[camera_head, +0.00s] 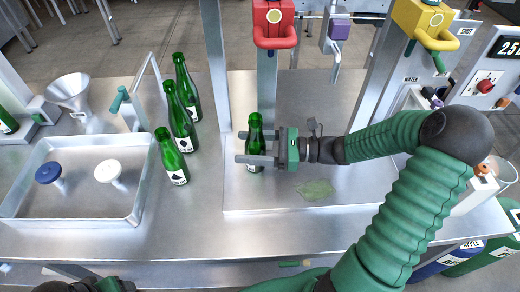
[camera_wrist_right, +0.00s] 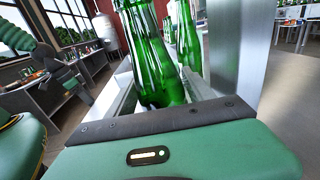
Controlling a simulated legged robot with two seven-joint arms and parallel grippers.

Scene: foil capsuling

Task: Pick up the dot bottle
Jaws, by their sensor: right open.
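A green bottle (camera_head: 255,124) stands upright on the raised steel plate, between the fingers of my right gripper (camera_head: 242,147). The fingers are open around it, and they hide part of its body and label. I cannot tell whether its label carries a dot. In the right wrist view a green bottle (camera_wrist_right: 152,55) rises close beyond my gripper's green body. Three more green bottles stand in a row to the left: a front one (camera_head: 172,160) with a dark mark on its label, a middle one (camera_head: 180,120) and a rear one (camera_head: 186,85). My left gripper's fingers are out of view.
A steel tray (camera_head: 70,221) at left holds a blue-topped piece (camera_head: 47,173) and a white-topped piece (camera_head: 108,171). A funnel (camera_head: 70,92) stands behind it. A red device head (camera_head: 273,22) overhangs behind the gripped area. A green flat patch (camera_head: 315,190) lies on the plate.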

